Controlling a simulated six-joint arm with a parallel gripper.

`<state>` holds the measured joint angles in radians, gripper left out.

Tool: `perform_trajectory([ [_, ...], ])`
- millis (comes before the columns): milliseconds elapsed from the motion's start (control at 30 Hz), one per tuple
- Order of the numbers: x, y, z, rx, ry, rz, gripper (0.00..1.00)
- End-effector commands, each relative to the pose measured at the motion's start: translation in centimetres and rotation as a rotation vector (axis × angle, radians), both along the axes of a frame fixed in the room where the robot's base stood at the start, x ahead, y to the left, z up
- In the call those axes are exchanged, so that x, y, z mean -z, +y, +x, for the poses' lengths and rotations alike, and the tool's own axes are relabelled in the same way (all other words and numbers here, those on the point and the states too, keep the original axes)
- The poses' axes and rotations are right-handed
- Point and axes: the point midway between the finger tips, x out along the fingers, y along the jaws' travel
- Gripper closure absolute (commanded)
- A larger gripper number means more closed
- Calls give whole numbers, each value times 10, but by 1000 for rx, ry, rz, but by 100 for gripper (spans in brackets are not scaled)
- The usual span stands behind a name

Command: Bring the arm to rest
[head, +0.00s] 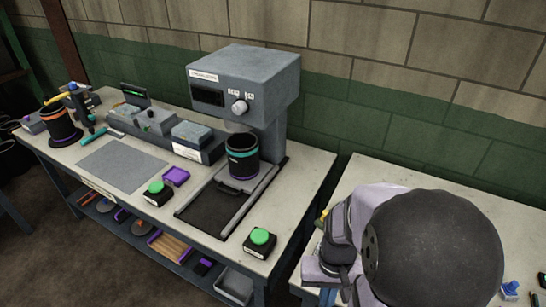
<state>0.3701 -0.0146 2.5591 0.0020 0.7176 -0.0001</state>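Part of my arm (430,245) shows at the lower right of the head view as a large black rounded cover with pale mauve and dark parts beside it. It is over the right-hand table (400,175) and well to the right of the press-like machine. I cannot make out my gripper or its fingers. Whatever lies behind the black cover is hidden.
A grey machine (245,78) stands on the left bench (290,205), with a black, teal-banded cylinder (242,157) under its head. Two green buttons (259,237) sit near the front edge. Another dark banded cylinder (62,125) and small tools stand at the far left.

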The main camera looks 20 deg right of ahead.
Motion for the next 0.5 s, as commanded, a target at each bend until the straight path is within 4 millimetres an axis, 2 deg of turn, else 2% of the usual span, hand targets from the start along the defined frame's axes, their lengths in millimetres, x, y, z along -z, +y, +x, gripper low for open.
perform_trajectory([
  [100,-14,27,20,-155,-66,-21,100],
  [233,-23,50,31,-272,-109,-28,100],
  [333,-26,63,34,-330,-121,-27,100],
  [500,-26,72,34,-371,-120,-24,100],
])
